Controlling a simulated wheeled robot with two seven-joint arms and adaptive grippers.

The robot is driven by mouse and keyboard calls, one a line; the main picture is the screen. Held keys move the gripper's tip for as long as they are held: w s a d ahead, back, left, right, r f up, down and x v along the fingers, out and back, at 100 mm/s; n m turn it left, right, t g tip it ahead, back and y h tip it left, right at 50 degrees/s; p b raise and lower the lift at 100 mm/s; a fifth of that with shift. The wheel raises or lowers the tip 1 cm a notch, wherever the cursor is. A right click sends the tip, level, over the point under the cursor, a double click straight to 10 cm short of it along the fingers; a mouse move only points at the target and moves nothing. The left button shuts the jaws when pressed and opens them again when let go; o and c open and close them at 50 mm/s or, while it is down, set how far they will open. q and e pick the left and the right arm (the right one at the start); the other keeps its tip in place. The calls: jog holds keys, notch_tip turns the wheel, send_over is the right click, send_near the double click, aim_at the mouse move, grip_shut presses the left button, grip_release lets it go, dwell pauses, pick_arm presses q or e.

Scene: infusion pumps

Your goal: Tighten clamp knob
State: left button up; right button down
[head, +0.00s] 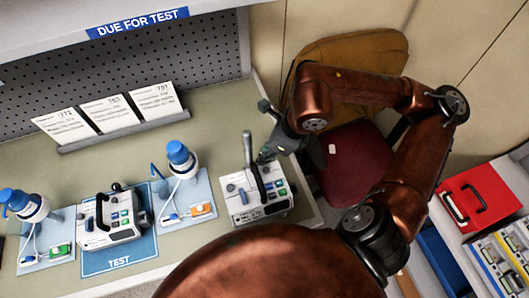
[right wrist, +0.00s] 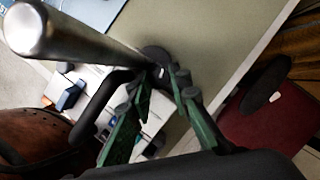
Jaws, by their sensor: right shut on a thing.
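A white pump (head: 238,205) with a black carry handle (head: 257,181) stands at the right end of the bench, beside a short grey metal pole (head: 247,150). In the right wrist view the pole (right wrist: 75,38) slants in from the upper left. A dark round clamp knob (right wrist: 154,53) shows near the pole, at the fingertips. My right gripper (head: 264,156) is just behind the pump's handle in the head view. Its green fingers (right wrist: 164,76) are closed on the knob, though the fingers partly hide the contact. My left gripper is out of view.
Another pump (head: 108,218) sits on the blue TEST mat (head: 121,262). A card rack (head: 120,133) stands behind. A red-seated chair (head: 350,155) and a red case (head: 481,196) are to the right.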

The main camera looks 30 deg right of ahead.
dwell(0.5)
jog(key=c, duration=2)
grip_release()
jog(key=shift+c, duration=0.2)
jog(key=v, duration=1.2)
jog(key=shift+r, duration=0.1)
